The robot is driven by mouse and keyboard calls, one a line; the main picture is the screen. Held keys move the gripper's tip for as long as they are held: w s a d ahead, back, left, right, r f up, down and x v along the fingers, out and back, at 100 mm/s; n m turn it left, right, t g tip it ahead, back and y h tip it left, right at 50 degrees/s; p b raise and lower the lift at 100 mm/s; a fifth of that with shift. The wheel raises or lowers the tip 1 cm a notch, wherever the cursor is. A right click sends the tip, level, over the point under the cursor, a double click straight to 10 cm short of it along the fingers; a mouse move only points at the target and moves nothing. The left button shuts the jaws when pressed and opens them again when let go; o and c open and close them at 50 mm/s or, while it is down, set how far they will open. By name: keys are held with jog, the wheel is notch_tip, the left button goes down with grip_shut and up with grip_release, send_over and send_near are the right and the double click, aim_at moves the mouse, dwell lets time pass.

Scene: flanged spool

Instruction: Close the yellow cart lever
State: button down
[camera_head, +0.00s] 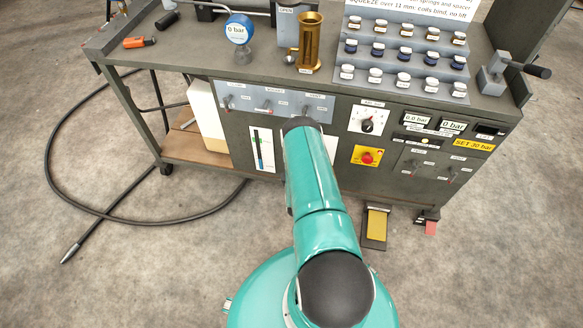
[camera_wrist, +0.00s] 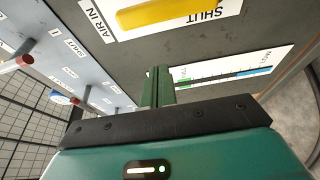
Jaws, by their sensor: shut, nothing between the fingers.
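The yellow lever (camera_wrist: 170,12) shows at the top edge of the wrist view. It lies over a white label reading SHUT, next to an AIR IN label, and its upper side is cut off by the frame. My gripper (camera_wrist: 158,75) points at the cart's front panel, its green fingers together and empty. The fingertips appear just below the lever in the picture; whether they touch the panel cannot be told. In the head view my own teal arm hides both gripper and lever in front of the cart (camera_head: 230,172).
A blue-grey panel with several small red-tipped levers (camera_head: 275,104) sits above. A red button on a yellow plate (camera_head: 367,157) is to the right. A yellow pedal (camera_head: 376,224) stands on the floor. A black hose (camera_head: 115,223) loops at left. A gauge strip (camera_wrist: 225,72) is beside the fingers.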

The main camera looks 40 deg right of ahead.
jog(key=d, duration=0.4)
jog(key=shift+w+d, duration=0.25)
jog(key=shift+d, duration=0.15)
